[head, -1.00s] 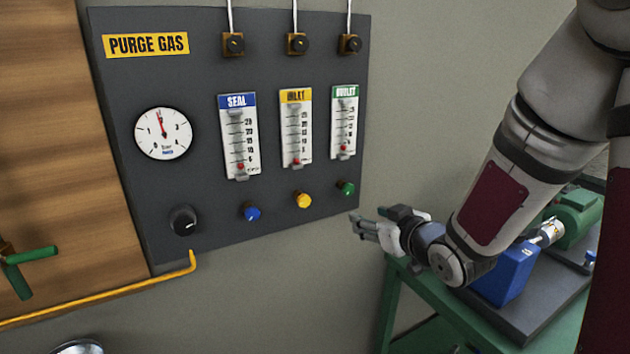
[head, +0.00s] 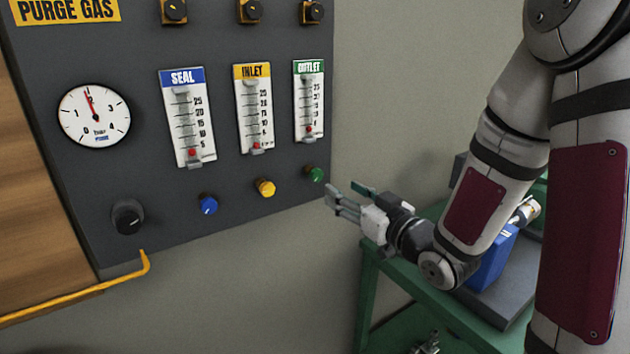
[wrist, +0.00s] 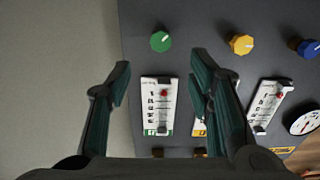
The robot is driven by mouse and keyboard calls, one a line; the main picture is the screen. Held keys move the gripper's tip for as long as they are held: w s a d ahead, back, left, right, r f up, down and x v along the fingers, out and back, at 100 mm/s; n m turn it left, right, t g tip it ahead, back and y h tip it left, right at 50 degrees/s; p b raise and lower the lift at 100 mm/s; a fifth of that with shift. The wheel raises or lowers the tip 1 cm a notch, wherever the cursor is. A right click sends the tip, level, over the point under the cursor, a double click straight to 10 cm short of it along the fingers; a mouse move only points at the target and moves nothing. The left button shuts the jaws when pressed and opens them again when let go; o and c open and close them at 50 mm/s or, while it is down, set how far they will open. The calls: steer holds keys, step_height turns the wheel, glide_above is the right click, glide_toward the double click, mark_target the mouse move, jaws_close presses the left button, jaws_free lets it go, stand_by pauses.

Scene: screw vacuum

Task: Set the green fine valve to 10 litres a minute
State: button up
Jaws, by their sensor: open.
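The green fine valve (head: 315,174) is a small knob at the lower right of the dark purge gas panel (head: 110,180). Its outlet flowmeter (head: 309,101) stands above it, with a red float low in the scale. My gripper (head: 350,195) is open and empty, to the right of and slightly below the green knob in the head view, apart from it. In the wrist view the green knob (wrist: 160,41) lies beyond the fingertips, between their lines. The wrist view is upside down, and my gripper (wrist: 163,82) frames the outlet flowmeter (wrist: 159,105) there.
The yellow knob (head: 265,188) and blue knob (head: 208,204) sit left of the green one, under the inlet and seal flowmeters. A black regulator knob (head: 128,217) and pressure gauge (head: 94,116) are farther left. A green bench (head: 440,295) stands below my arm.

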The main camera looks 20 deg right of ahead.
mark_target(318, 175)
steer(key=b+x, duration=0.1)
steer(key=x, duration=1)
steer(key=shift+w+a, duration=0.15)
steer(key=shift+w, duration=0.05)
steer(key=shift+c, duration=0.2)
jaws_close()
